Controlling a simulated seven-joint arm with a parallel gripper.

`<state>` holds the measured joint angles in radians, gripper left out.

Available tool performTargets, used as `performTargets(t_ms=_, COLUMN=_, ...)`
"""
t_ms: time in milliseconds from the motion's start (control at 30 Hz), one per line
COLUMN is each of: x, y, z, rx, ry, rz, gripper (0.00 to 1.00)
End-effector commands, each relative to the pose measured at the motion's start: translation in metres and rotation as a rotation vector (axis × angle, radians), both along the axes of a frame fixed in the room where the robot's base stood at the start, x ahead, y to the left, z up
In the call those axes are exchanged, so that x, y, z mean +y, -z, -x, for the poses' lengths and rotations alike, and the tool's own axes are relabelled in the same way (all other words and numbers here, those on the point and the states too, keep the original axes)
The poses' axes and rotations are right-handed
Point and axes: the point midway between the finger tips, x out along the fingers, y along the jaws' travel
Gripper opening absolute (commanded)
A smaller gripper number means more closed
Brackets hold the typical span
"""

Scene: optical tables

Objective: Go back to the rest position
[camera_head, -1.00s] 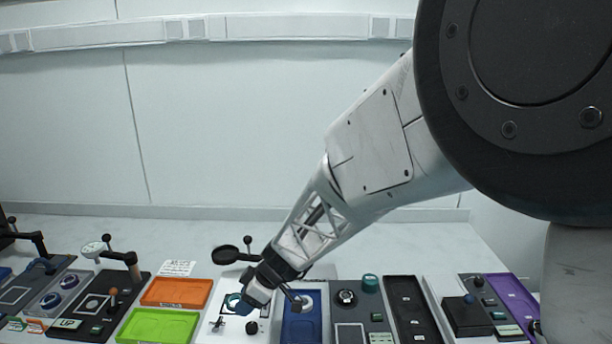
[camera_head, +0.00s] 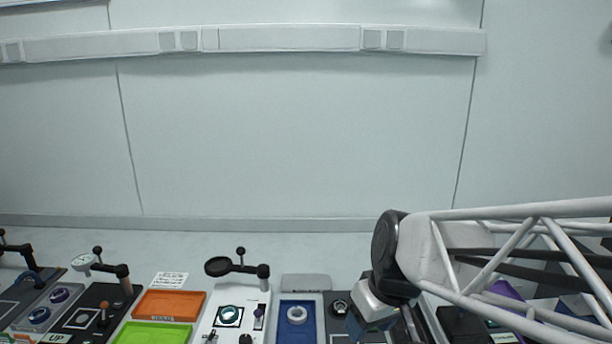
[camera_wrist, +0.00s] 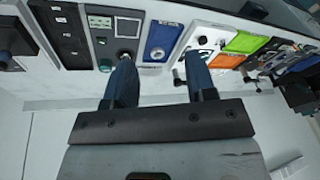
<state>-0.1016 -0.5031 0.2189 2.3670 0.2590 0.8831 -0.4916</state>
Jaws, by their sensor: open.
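My gripper (camera_head: 372,326) is at the lower right of the head view, in front of the row of instrument panels. Its dark blue fingers point down, and their tips are hard to make out there. In the wrist view my gripper (camera_wrist: 158,60) shows two dark blue fingers spread apart with nothing between them. It is open and empty. My white lattice arm link runs from the wrist to the right edge of the head view.
Orange (camera_head: 170,303) and green (camera_head: 153,334) trays lie at lower left. A white panel (camera_head: 208,318) with a black round-headed arm (camera_head: 218,266) stands beside them.

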Motion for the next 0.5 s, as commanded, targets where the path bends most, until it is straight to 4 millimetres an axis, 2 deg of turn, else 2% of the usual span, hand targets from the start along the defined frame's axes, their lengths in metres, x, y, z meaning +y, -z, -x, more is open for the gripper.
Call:
performTargets(t_ms=100, x=-0.029, y=-0.008, z=0.03, rx=0.001, ry=0.151, rz=0.045, gripper=0.51)
performTargets(t_ms=233, x=-0.053, y=-0.013, z=0.058, rx=-0.002, ry=0.301, rz=0.086, gripper=0.51)
performTargets(t_ms=400, x=-0.072, y=-0.015, z=0.081, rx=-0.01, ry=0.432, rz=0.119, gripper=0.51)
performTargets(t_ms=500, x=-0.077, y=-0.015, z=0.088, rx=-0.013, ry=0.47, rz=0.128, gripper=0.51)
